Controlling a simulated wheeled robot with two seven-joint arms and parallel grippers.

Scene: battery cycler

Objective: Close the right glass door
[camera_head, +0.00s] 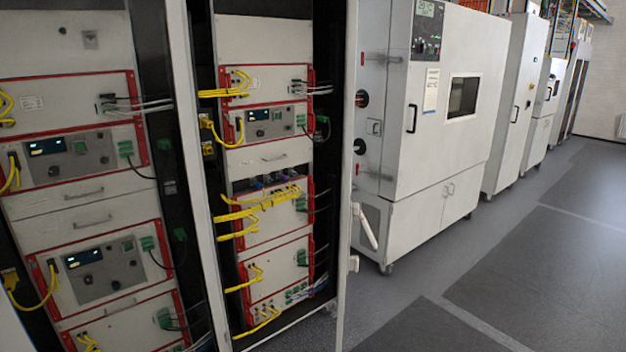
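The right glass door (348,140) stands swung open at the right side of the right-hand cabinet bay. I see it almost edge-on as a tall, narrow pale frame running from the top of the picture to the bottom. The open bay behind shows rack instruments (265,125) with red frames and yellow cables. The glass itself is hard to make out. Neither of my grippers is in view.
The left bay (75,200) also shows its instruments, with a pale upright post (190,150) between the bays. A large white test chamber (455,120) stands to the right, with more cabinets beyond. The grey floor (530,270) at right is clear.

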